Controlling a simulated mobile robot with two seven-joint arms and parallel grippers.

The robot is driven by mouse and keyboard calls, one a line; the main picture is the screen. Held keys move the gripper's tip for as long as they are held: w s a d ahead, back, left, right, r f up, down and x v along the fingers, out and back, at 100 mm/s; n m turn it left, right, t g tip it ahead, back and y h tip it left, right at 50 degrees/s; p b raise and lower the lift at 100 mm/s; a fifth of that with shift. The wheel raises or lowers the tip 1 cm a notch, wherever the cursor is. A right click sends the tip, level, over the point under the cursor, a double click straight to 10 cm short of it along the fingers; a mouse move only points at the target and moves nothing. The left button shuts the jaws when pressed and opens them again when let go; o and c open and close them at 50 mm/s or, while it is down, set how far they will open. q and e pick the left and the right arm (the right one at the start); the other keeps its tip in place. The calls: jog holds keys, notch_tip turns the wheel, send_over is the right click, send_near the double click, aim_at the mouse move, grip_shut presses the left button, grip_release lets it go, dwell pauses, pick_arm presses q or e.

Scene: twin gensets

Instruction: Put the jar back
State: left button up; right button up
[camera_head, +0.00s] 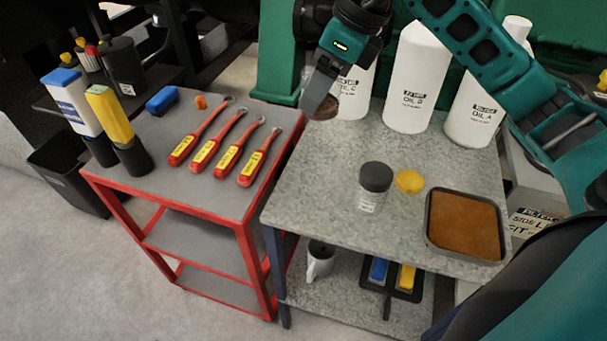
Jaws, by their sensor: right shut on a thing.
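My right gripper (322,92) hangs at the top middle, above the gap between the red cart and the grey table. It is shut on a small brown, round-ended thing (322,108), mostly hidden by the fingers; I cannot tell whether it is a jar. A small clear jar with a dark grey lid and a white label (370,200) stands upright on the grey table (320,190), apart from my gripper. A round yellow thing (410,181) lies just right of that jar. My left gripper is not in view.
White oil bottles (415,80) stand at the table's back. A tray with a brown surface (465,225) sits at its right front. The table's left middle is clear. A mug (320,262) stands on the lower shelf.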

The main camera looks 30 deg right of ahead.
jog(key=shift+w+f, duration=0.1)
jog(key=shift+f, duration=0.15)
jog(key=shift+f+b, duration=0.95)
jog(key=shift+f, duration=8.75)
jog(key=shift+f, duration=0.1)
jog(key=o, duration=1.2)
jog(key=shift+r, duration=0.25)
jog(key=v, duration=1.1)
jog(key=shift+s+d+r+p, duration=0.2)
jog(key=shift+s+r+p, duration=0.05)
jog(key=shift+r+p, duration=0.05)
